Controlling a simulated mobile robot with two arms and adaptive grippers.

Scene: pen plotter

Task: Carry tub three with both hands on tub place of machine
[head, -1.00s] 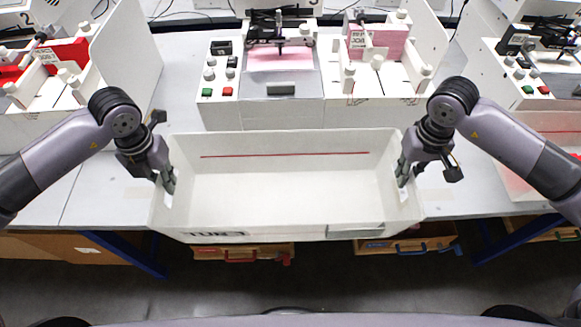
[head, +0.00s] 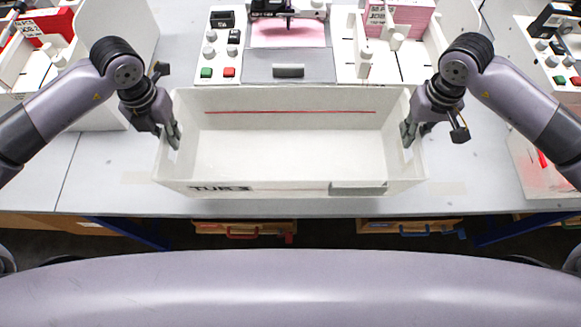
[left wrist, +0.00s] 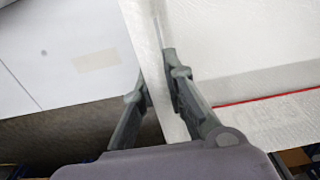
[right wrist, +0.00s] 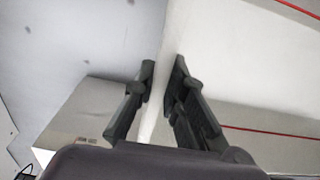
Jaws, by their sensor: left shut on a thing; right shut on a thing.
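Tub three (head: 290,189) is a white, empty, open box with "TUB 3" on its front wall and a red line inside its back wall. My left gripper (head: 173,137) is shut on its left end wall. My right gripper (head: 408,134) is shut on its right end wall. In the left wrist view the fingers (left wrist: 158,88) straddle the wall, and in the right wrist view the fingers (right wrist: 163,80) do the same. The tub is level, over the front part of the table. The machine (head: 288,71) stands just behind it. I cannot tell which spot is the tub place.
The machine's panel has a green button (head: 206,72) and a red button (head: 229,72). Other machines stand left and right. Bare grey table (head: 105,165) shows beside the tub. Drawers (head: 245,227) hang below the front edge.

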